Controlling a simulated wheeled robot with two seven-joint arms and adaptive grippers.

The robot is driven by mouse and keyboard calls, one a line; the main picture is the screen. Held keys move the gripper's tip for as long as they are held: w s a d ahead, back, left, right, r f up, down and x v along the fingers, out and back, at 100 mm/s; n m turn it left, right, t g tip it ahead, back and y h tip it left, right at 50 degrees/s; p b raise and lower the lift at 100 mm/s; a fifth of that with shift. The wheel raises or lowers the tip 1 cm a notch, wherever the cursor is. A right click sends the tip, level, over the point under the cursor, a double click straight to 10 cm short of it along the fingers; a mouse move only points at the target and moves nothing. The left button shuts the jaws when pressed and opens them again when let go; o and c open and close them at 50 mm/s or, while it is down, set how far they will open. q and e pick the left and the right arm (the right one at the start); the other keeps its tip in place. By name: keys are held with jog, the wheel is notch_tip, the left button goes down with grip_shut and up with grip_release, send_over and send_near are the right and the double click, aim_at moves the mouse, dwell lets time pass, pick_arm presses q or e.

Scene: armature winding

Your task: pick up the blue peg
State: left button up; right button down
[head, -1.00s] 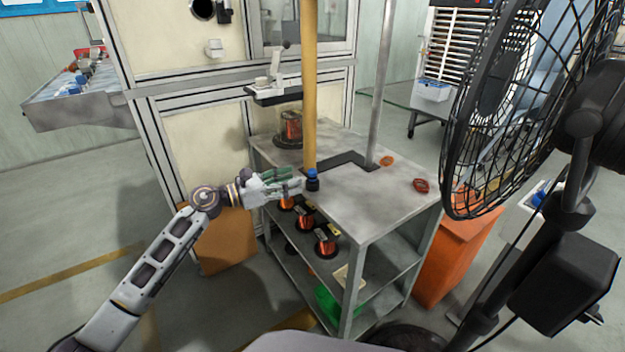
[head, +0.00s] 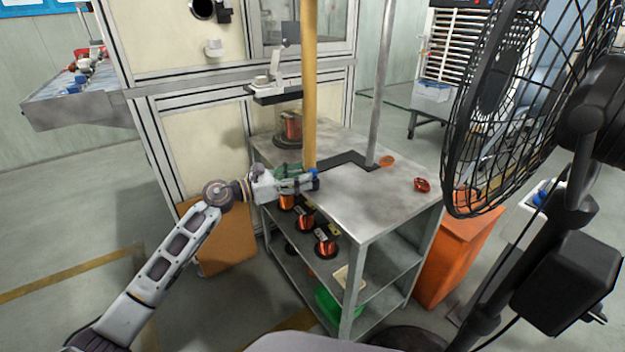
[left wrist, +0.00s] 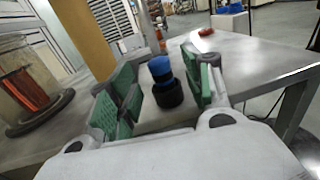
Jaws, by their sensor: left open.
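The blue peg (left wrist: 160,70) stands upright in a black base on the grey tabletop, seen in the left wrist view. It lies between the green pads of my left gripper (left wrist: 158,92), which is open around it. In the head view my left gripper (head: 308,180) is at the table's left edge, and the peg (head: 315,173) is mostly hidden by the fingers. I cannot tell whether either pad touches the peg. My right gripper is not in view.
A yellow post (head: 309,90) rises just behind the gripper. A copper coil (head: 290,128) stands at the table's back left. The tabletop's front is clear. A black fan (head: 500,90) fills the right.

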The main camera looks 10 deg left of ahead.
pick_arm(q)
jog(key=shift+x, duration=1.2)
jog(key=shift+w+d, duration=0.15)
jog(key=shift+d, duration=0.05)
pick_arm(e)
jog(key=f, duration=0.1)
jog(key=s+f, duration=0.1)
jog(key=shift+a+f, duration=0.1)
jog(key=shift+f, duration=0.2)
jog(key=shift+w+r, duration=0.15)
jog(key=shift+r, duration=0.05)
pick_arm(q)
jog(key=shift+c, duration=0.3)
jog(key=c, duration=0.9)
